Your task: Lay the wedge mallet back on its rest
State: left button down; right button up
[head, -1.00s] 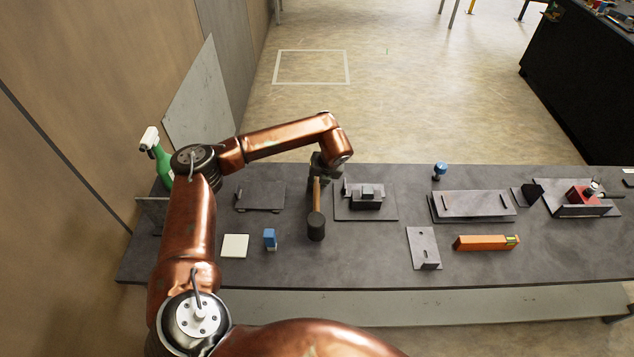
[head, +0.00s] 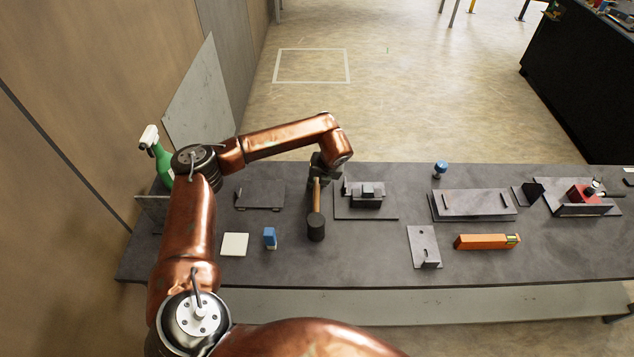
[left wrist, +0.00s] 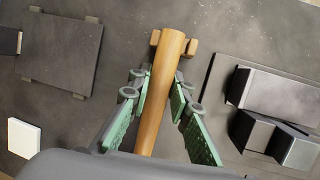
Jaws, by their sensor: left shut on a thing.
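The wedge mallet has a wooden handle (head: 317,194) and a dark round head (head: 316,227) that points toward me. My left gripper (head: 318,178) is shut on the handle toward its far end. In the left wrist view, the green-padded fingers (left wrist: 160,88) stand on both sides of the handle (left wrist: 163,70). Two small wooden pegs, a left one (left wrist: 155,37) and a right one (left wrist: 193,47), flank the handle's far end and look like part of the rest. I cannot tell whether the handle touches them. The mallet head is hidden in that view.
A grey plate (head: 259,187) lies left, a plate with a dark block (head: 367,203) close right. A white tile (head: 234,244) and a blue-topped item (head: 270,236) stand left of the mallet head. An orange bar (head: 483,242) and a bracket (head: 422,240) lie farther right.

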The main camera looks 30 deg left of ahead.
pick_arm(q)
jog(key=shift+f+b, duration=0.6)
jog(key=shift+f, duration=0.55)
jog(key=c, duration=1.7)
grip_release()
jog(key=shift+f, duration=0.1)
jog(key=shift+p+v, duration=2.45)
jog(key=shift+v, duration=1.6)
